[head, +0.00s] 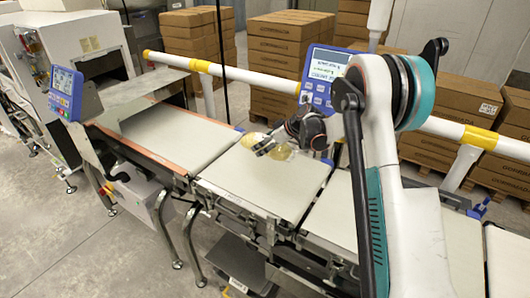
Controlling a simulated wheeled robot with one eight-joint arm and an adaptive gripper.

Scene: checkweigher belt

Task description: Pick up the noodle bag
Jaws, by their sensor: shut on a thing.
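The noodle bag (253,140) is a small, pale yellow, shiny packet over the middle belt section (237,179). My gripper (268,149) is dark and reaches down to the bag from the right. It is shut on the bag, and the bag shows on both sides of the fingers. The fingers and wrist hide the middle of the bag. I cannot tell whether the bag touches the belt or is held just above it.
A white rail with yellow bands (258,82) runs behind the belts. A blue display (322,75) stands close behind my gripper. A metal detector-like housing (75,45) is at left. Cartons (275,50) are stacked behind. The left belt (168,137) is clear.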

